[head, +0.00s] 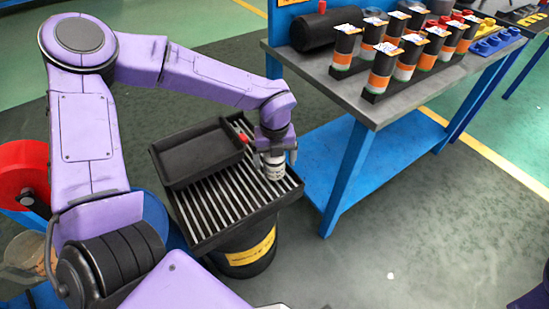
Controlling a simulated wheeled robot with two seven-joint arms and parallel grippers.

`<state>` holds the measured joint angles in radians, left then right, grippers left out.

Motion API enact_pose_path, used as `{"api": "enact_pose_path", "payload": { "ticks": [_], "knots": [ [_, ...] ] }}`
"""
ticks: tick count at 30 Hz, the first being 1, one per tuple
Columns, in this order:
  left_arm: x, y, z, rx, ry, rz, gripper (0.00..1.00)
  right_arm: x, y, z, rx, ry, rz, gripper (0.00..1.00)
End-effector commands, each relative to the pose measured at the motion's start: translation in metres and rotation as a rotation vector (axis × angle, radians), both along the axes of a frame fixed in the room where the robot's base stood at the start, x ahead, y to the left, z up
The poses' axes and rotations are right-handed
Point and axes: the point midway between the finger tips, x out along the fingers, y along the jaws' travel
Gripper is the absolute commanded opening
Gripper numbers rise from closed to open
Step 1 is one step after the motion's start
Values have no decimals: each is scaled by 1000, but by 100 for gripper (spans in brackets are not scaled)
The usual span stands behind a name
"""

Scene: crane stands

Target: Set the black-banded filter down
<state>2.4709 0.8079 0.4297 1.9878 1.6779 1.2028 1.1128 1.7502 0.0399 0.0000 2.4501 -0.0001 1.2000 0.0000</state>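A white filter (275,171) with dark marks around it stands upright on, or just above, the slatted drain grate (222,205). It is near the grate's right end. My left gripper (275,158) points down over it, with one finger on each side of its upper part. The gripper hides the top of the filter. I cannot tell whether the fingers press on it or stand slightly apart from it. My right gripper is not in view.
The grate sits over a black drum (246,258) with a yellow label. A black tray (200,152) lies on its back left, beside a small red-ended item (243,137). A blue-legged workbench (340,90) at the right holds several orange- and green-banded filters in black racks.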

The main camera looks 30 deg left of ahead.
Motion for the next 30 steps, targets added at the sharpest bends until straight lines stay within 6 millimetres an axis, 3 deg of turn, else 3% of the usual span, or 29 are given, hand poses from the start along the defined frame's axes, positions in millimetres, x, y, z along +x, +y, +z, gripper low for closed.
{"api": "enact_pose_path", "payload": {
  "ticks": [8, 21, 25, 30],
  "knots": [
    [0, 0, 7, 0, -1, 0, 89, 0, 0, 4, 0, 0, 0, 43],
    [1, 0, 106, 0, -4, 0, 89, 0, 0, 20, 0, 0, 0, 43],
    [0, 0, 120, 0, -1, 1, 89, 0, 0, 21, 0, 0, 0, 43],
    [0, 0, 124, 0, 0, -1, 89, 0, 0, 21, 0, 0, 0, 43]
  ]
}}
